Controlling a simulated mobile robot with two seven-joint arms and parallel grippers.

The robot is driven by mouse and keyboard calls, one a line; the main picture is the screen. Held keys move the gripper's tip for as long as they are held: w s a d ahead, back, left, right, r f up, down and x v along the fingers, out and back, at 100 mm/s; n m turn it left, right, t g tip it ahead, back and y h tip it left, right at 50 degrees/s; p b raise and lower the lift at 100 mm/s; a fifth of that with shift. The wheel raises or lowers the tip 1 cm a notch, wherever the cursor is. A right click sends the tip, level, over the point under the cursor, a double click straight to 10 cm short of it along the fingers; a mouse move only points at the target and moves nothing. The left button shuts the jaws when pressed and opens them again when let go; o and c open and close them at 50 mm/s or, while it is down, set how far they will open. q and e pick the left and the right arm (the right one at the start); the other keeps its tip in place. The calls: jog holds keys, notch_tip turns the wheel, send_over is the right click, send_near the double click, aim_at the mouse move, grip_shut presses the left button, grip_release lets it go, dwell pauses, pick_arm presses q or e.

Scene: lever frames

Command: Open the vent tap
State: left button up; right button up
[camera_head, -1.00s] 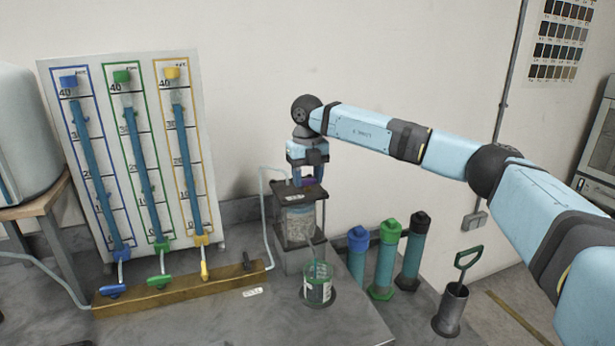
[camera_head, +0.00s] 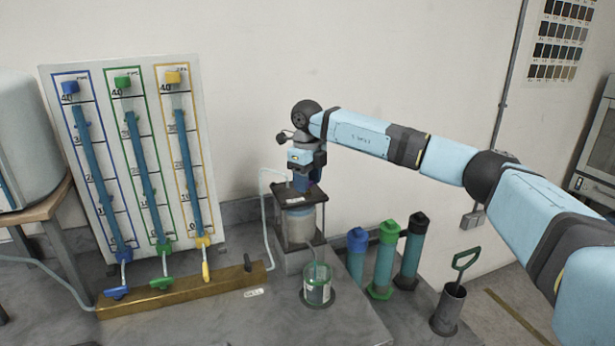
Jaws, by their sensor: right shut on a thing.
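My right gripper (camera_head: 304,183) reaches down over the dark top plate (camera_head: 291,199) of a clear-walled cell (camera_head: 303,226). It is shut on a small purple tap on that plate, which I take as the vent tap. The fingers hide nearly all of the tap, so its handle angle cannot be told. My left gripper is not in view.
A white board (camera_head: 213,228) with three blue-filled tubes stands left, behind a brass manifold (camera_head: 225,285) with coloured taps. A glass beaker (camera_head: 317,287) stands in front of the cell. Capped cylinders (camera_head: 384,262) and a scoop holder (camera_head: 449,311) are right.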

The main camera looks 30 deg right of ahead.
jog(key=n+p, duration=0.1)
jog(key=n, duration=0.4)
jog(key=shift+r+n, duration=0.1)
jog(key=shift+n, duration=0.2)
jog(key=n, duration=0.5)
jog(key=shift+n, duration=0.3)
jog(key=o, duration=0.9)
notch_tip(320, 180, up, 14)
jog(key=shift+f+b, duration=0.15)
jog(key=shift+b, duration=0.15)
